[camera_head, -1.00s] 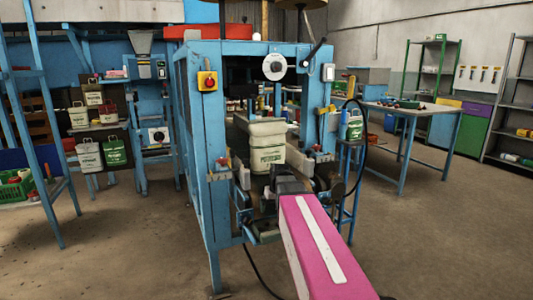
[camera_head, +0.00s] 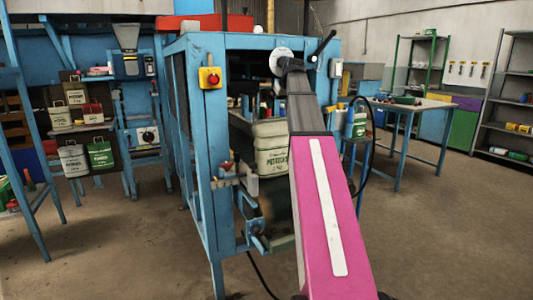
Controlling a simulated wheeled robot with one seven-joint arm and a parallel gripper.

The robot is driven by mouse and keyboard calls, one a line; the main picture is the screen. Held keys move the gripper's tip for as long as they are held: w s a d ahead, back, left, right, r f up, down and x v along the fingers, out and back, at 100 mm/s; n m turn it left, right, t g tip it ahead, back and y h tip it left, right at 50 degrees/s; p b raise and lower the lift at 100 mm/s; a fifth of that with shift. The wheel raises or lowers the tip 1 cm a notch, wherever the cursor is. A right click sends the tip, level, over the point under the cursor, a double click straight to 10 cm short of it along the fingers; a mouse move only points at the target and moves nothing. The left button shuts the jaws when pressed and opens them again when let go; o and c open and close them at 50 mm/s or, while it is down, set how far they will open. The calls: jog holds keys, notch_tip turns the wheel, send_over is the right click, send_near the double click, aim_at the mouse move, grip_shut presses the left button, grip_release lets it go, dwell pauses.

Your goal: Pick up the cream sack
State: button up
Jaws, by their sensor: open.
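A cream sack (camera_head: 272,155) with green print stands upright inside the blue machine frame, on the left of my raised arm, which covers its right part. Its top looks pale and folded. Other cream sacks hang or stand at the rack on the left: one with a dark handle (camera_head: 60,118), one lower down (camera_head: 73,159). A green sack (camera_head: 101,153) is beside the lower one. My pink and grey arm rises from the lower right to the machine's top opening. Its far end is in front of the machine, and I cannot make out the gripper's fingers.
The blue machine frame (camera_head: 204,150) surrounds the sack, with posts, a crossbar and a black lever (camera_head: 322,46). A black cable hangs at its right. A blue-legged table (camera_head: 410,104) and shelves (camera_head: 510,100) stand at right. The floor at right is clear.

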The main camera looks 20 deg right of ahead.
jog(key=x, duration=1)
jog(key=shift+w, duration=0.5)
jog(key=shift+r, duration=0.1)
jog(key=c, duration=1.7)
jog(key=shift+r, duration=0.1)
